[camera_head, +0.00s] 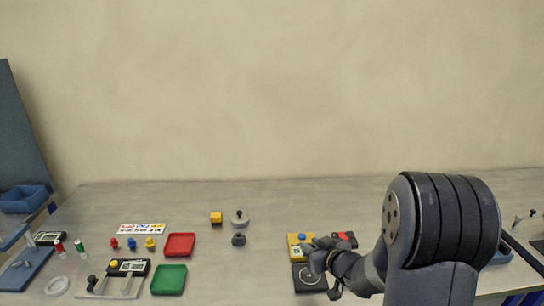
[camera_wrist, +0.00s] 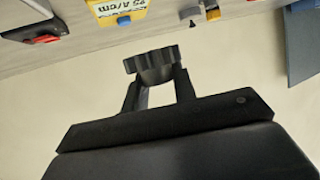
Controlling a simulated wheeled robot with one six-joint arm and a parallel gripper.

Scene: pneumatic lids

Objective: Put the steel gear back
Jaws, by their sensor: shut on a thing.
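My gripper (camera_head: 316,252) is shut on a dark grey toothed piece, which I take to be the steel gear (camera_wrist: 152,63). The wrist view shows the gear between the two black fingertips (camera_wrist: 157,82), held clear of the table, its toothed rim toward the far side. In the head view my gripper is over the right-middle of the table, by the yellow device (camera_head: 296,239) and the black panel (camera_head: 309,285) with a pale ring. My gripper hides much of the gear there.
A red-and-black device (camera_head: 343,237) stands beside the yellow one. To the left are a yellow block (camera_head: 216,218), a grey knobbed piece (camera_head: 240,218), a dark round piece (camera_head: 239,239), a red tray (camera_head: 180,234) and a green tray (camera_head: 157,290). Bare table lies between.

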